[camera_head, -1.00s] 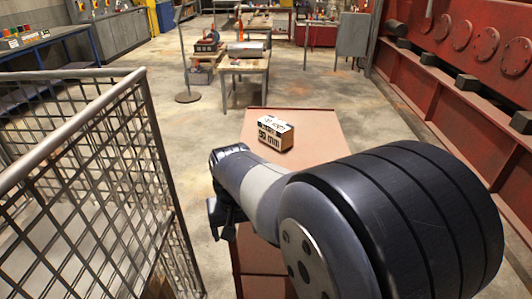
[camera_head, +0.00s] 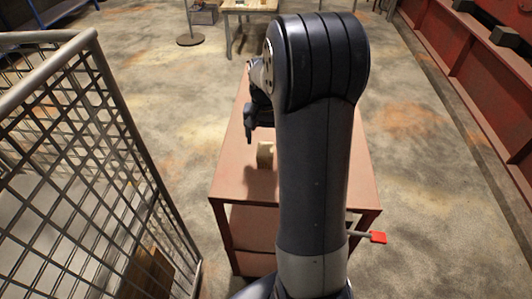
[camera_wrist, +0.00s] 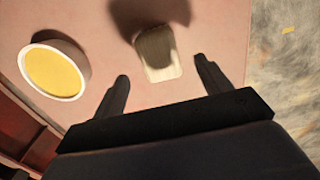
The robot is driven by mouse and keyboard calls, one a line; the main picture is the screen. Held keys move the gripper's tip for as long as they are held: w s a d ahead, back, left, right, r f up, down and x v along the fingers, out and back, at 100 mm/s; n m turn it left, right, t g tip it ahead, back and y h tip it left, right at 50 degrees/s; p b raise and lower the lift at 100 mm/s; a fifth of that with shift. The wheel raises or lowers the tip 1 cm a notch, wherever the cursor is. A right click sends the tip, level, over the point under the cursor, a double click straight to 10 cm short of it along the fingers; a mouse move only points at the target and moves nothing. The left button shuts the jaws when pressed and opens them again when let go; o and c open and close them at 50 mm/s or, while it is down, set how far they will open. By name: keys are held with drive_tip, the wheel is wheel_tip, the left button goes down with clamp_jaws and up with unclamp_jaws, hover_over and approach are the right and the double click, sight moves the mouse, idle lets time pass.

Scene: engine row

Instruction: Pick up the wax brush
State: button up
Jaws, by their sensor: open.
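I cannot tell bristles from handle. My gripper (camera_head: 249,130) hangs above the table to the left of the block in the head view. In the wrist view my gripper (camera_wrist: 161,72) has its two fingers spread, with nothing between them.
A round white-rimmed dish with yellow content (camera_wrist: 55,70) lies left of the block. A mesh railing (camera_head: 85,150) stands left of the table. A red-ended lever (camera_head: 378,237) sticks out at the table's right. My arm hides the table's far right part.

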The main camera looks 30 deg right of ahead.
sight(265, 149)
drive_tip(key=shift+s+a+f+p, duration=0.1)
drive_tip(key=shift+f+p, duration=0.35)
drive_tip(key=shift+f, duration=2.3)
drive_tip(key=shift+c, duration=0.4)
drive_tip(key=c, duration=1.1)
drive_tip(key=shift+r, duration=0.15)
wheel_tip(265, 149, up, 10)
drive_tip(key=shift+f+b, duration=0.1)
drive_tip(key=shift+b, duration=0.25)
